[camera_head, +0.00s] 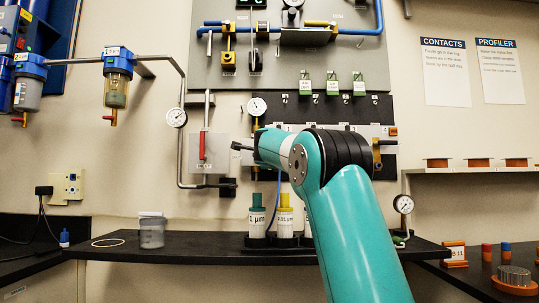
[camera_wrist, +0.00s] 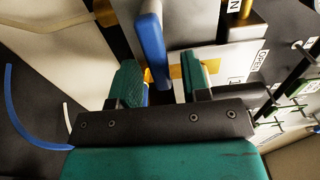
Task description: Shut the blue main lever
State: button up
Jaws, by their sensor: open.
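A blue bar (camera_wrist: 151,42), which looks like the blue main lever, shows in the wrist view with yellow parts beside it. It runs down from the top edge, and its lower end shows in the gap between my fingers. My gripper (camera_wrist: 162,78) is open, with one teal finger on each side of that end. I cannot tell whether either finger touches it. In the head view my gripper (camera_head: 241,146) is at the arm's end, in front of the wall panels, mostly hidden by my wrist. I cannot make out the lever there; my arm covers part of the panel.
A red-handled valve (camera_head: 202,146) on a steel pipe is left of my gripper. A gauge (camera_head: 257,107) is just above it. In the wrist view, fittings (camera_wrist: 292,85) crowd the right.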

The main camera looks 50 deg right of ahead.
jog(key=b+v, duration=0.3)
jog(key=v, duration=1.3)
jog(key=shift+s+a, duration=0.25)
jog(key=shift+s, duration=0.1)
